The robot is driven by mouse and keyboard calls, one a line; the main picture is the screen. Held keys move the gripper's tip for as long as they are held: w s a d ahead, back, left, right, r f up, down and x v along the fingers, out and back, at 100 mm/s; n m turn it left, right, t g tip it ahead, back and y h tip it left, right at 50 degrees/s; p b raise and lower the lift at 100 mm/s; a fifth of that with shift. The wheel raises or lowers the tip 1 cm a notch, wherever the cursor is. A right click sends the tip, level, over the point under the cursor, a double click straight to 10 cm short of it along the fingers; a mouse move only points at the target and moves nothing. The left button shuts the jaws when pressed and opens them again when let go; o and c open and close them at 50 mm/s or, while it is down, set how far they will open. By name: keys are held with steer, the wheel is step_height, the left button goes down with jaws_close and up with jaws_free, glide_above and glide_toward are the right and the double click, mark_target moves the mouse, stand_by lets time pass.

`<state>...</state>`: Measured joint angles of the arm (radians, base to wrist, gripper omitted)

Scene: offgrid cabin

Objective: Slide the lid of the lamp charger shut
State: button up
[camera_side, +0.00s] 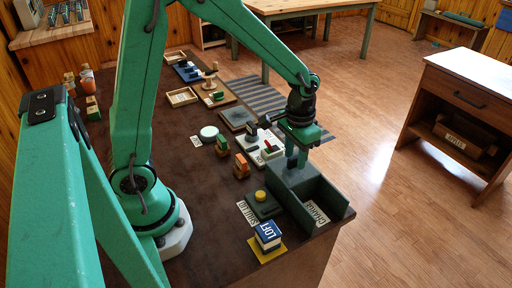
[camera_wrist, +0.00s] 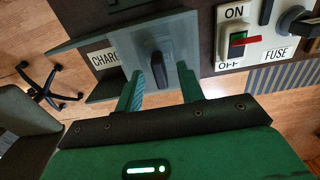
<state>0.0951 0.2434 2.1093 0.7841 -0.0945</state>
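The lamp charger (camera_side: 335,197) is a dark grey-green box at the table's front right corner, with a CHARGE label showing in its open part. Its lid (camera_side: 285,172) covers the back part. In the wrist view the lid (camera_wrist: 180,48) is a grey plate carrying an upright dark handle (camera_wrist: 158,55). My gripper (camera_side: 297,160) is low over the lid. In the wrist view my gripper (camera_wrist: 160,80) is open, with one finger on each side of the handle and gaps between. In the side view the handle is hidden by my gripper.
An ON/OFF switch and FUSE panel (camera_wrist: 268,38) stands close beside the charger. A dark pad with a yellow button (camera_side: 262,200) and a blue LOFT block (camera_side: 268,236) are at its left. Several small trays and blocks lie farther back.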

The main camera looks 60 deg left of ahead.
steer(key=shift+r, duration=0.15)
steer(key=shift+r, duration=2.3)
steer(key=shift+s+r, duration=0.1)
steer(key=shift+s+a+r, duration=0.1)
steer(key=shift+s+r, duration=0.2)
steer(key=shift+r, duration=0.2)
steer(key=s+a+r+t, duration=0.1)
steer(key=s+r+t, duration=0.1)
steer(key=s+r, duration=0.2)
steer(key=s+a+r+t, duration=0.2)
steer(key=s+r, duration=0.3)
steer(key=s, duration=0.5)
steer(key=shift+a+r+t, duration=0.15)
steer(key=shift+r+t, duration=0.1)
steer(key=shift+t, duration=0.55)
